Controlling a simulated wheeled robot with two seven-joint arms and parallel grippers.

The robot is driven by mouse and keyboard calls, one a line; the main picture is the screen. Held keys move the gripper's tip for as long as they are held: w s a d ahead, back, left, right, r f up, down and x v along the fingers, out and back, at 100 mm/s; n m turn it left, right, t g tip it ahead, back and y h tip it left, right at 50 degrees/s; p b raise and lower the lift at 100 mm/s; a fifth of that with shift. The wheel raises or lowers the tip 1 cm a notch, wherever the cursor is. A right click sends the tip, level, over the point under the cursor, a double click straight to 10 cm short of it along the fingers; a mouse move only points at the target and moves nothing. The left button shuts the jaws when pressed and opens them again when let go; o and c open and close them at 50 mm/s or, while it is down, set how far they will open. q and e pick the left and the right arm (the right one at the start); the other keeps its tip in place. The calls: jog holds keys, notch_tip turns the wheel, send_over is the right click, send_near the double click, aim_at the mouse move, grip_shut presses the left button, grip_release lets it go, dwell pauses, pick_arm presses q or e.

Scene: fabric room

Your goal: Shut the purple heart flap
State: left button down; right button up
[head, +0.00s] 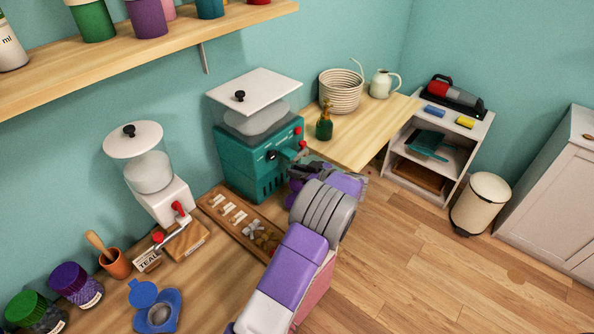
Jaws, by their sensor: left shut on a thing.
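I make out no purple heart flap for certain. A purple area beside the hand may be part of my arm or another thing; I cannot tell. My right gripper is not in view.
A wooden tray (213,212) with small pieces lies under my left arm. A white-lidded dispenser (150,172), a small pot (115,263) and purple (73,283) and green (33,309) jars stand to the left. A green bottle (324,122) stands behind the hand.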

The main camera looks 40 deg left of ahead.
pick_arm(q)
jog(key=d+y, duration=0.1)
jog(key=d+f+y, duration=0.1)
jog(key=d+y, duration=0.1)
jog(key=d+y+b, duration=0.1)
jog(key=shift+s+d+f+y, duration=0.15)
jog(key=shift+s+f+y, duration=0.1)
jog(key=shift+y, duration=0.15)
jog(key=shift+d, duration=0.15)
dwell(0.5)
jog(key=c, duration=1)
grip_release()
jog(key=shift+d, duration=0.1)
jog(key=shift+o, duration=0.2)
jog(key=d, duration=0.7)
jog(key=shift+s+f+p, duration=0.25)
jog(key=shift+f+p, duration=0.05)
jog(key=shift+p, duration=0.1)
